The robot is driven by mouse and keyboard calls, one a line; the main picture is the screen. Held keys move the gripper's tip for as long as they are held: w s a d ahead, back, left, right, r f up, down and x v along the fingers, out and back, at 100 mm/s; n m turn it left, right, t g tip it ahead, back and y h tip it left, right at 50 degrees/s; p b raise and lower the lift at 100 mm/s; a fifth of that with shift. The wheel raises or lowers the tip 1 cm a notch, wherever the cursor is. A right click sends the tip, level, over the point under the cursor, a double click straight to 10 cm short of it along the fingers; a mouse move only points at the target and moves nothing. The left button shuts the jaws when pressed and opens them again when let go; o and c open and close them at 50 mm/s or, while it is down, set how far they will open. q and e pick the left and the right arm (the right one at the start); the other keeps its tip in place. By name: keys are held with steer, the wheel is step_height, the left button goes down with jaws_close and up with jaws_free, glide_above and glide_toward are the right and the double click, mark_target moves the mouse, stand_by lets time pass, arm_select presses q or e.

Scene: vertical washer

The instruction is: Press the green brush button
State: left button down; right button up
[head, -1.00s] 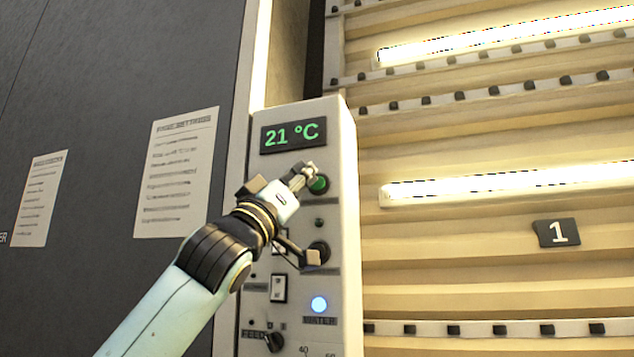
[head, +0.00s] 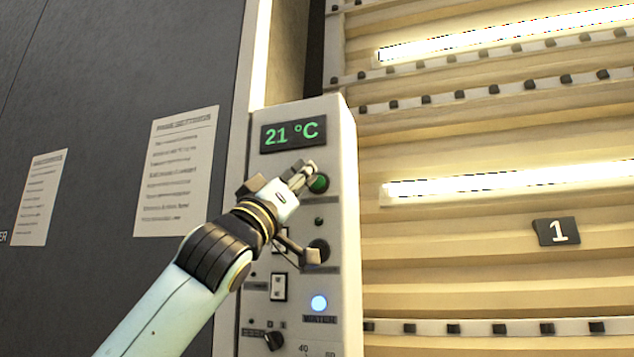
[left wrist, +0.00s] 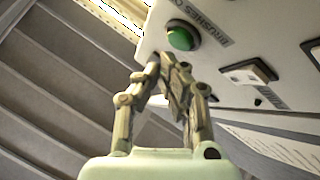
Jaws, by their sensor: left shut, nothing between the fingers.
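The green brush button (head: 320,184) is a round green knob on the light control panel, below the temperature display. It also shows in the left wrist view (left wrist: 180,37), beside lettering that reads in part "BRUSHES". My left gripper (head: 306,170) is in front of the panel, with its fingertips overlapping the button's upper left edge in the head view. In the left wrist view the gripper (left wrist: 167,62) is shut and empty, its tips just below the button. I cannot tell whether they touch the panel. My right gripper is not in view.
The display (head: 293,134) reads 21 °C. Below are a rocker switch (head: 279,287), a lit blue-white round light (head: 319,303) and a dark knob (head: 273,341). Ribbed washer slats with bright lamps (head: 500,182) are at the right. Paper notices (head: 177,170) hang on the dark wall at left.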

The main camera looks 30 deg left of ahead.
arm_select(q)
steer(key=shift+w+y, duration=0.1)
steer(key=shift+y, duration=0.2)
steer(key=shift+w+a, duration=0.1)
steer(key=shift+w, duration=0.25)
steer(key=shift+w+a, duration=0.1)
steer(key=shift+w, duration=0.3)
stand_by(0.6)
steer(key=shift+s, duration=0.15)
steer(key=shift+s+d+b, duration=0.2)
steer(key=shift+s+b, duration=0.25)
steer(key=shift+s, duration=0.2)
